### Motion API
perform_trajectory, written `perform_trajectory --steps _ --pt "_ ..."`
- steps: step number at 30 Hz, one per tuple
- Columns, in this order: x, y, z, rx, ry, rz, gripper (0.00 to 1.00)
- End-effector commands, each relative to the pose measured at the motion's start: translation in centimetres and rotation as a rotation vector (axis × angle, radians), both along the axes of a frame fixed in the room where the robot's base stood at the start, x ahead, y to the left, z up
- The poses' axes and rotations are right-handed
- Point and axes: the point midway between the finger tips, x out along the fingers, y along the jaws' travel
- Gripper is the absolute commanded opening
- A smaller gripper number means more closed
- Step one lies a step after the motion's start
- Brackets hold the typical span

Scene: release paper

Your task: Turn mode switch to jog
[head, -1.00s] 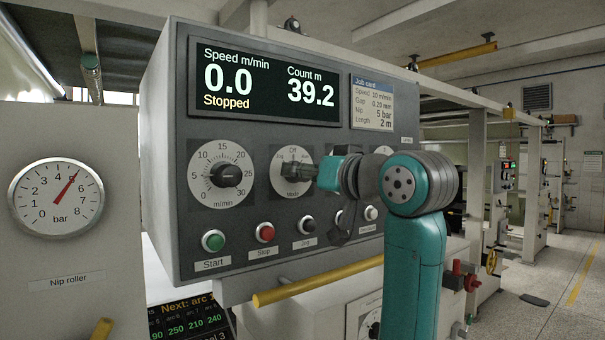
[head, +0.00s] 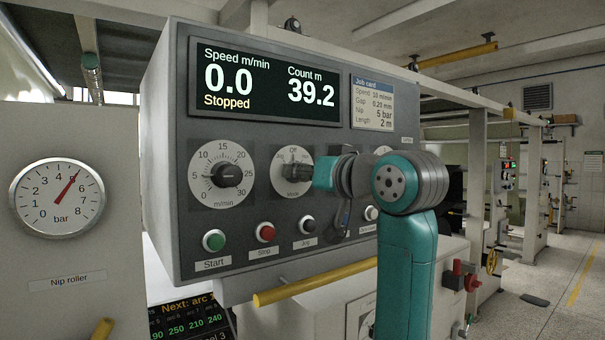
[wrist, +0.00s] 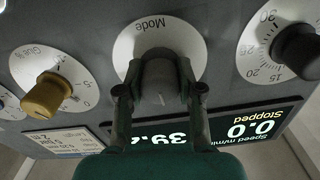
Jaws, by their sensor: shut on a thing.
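In the wrist view, which is upside down, the knob (wrist: 160,75) sits between the two fingers of my gripper (wrist: 158,92), below the word "Mode". My gripper is shut on the knob. A light mark on the knob faces the display side. In the head view my gripper hides the dial's right side.
The speed knob (head: 228,174) is left of the dial, and the yellow glue knob (wrist: 42,98) lies on the other side. Start (head: 213,240), Stop (head: 265,232) and Jog (head: 305,225) buttons sit below. The display (head: 265,82) reads 0.0, Stopped. A yellow bar (head: 315,280) runs under the panel.

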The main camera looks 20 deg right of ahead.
Motion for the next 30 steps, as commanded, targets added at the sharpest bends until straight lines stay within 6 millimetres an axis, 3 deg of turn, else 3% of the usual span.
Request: perform_trajectory --steps 30 --pt "0.00 -0.01 -0.02 -0.661 -0.215 0.000 0.01"
